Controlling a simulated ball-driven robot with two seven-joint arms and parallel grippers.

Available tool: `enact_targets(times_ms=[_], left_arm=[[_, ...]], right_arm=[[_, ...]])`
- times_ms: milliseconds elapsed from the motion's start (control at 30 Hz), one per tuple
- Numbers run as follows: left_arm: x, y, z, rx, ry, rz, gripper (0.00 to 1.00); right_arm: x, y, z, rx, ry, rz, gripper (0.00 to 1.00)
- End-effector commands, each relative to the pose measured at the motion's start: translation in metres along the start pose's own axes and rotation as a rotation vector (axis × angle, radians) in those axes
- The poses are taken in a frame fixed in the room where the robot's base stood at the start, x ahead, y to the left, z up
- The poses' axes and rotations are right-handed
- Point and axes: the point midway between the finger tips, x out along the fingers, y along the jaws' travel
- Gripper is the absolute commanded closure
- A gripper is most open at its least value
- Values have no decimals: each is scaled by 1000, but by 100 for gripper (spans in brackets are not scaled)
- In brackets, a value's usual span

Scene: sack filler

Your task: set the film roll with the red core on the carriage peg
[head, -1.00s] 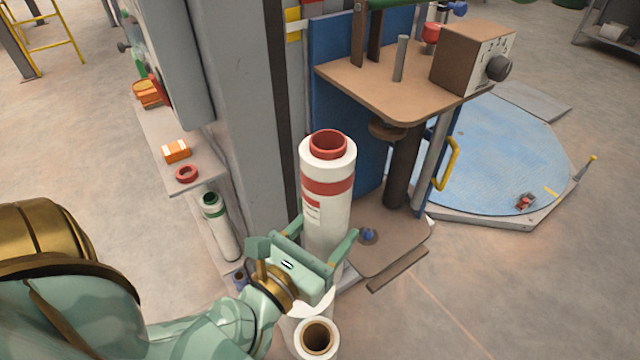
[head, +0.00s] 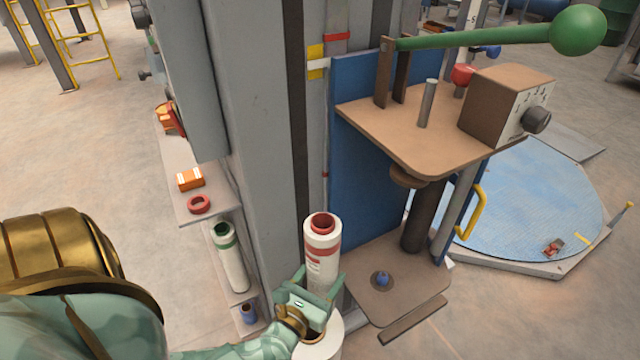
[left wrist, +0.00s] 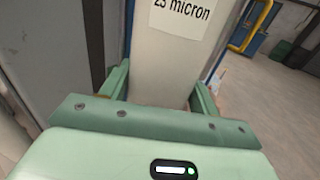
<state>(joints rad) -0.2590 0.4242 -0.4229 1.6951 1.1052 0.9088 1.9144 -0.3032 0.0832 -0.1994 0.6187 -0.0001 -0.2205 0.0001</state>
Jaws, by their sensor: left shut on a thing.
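The film roll with the red core (head: 321,255) is white with a red band and stands upright in the head view. My left gripper (head: 312,287) is shut on its lower part. In the left wrist view the roll (left wrist: 170,60) shows between the fingers, with a "25 micron" label. The carriage's lower brown plate (head: 395,295) is right of the roll and bears a short blue-tipped peg (head: 381,279). The roll is apart from this peg. The gripper hides the roll's bottom end. My right gripper is not in view.
The upper brown plate (head: 390,135) carries a grey post (head: 427,103), a control box (head: 505,105) and a green-handled lever (head: 490,37). A white roll with a brown core (head: 330,345) stands below my gripper. A green-core roll (head: 230,258) stands left of the grey column (head: 255,130).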

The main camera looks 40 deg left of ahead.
Motion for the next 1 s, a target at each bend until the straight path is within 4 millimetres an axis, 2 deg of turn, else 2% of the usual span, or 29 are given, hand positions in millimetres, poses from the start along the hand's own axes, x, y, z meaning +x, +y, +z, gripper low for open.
enact_targets(times_ms=[1000], left_arm=[[76,-46,0,-1,-4,1,85]], right_arm=[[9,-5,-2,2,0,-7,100]])
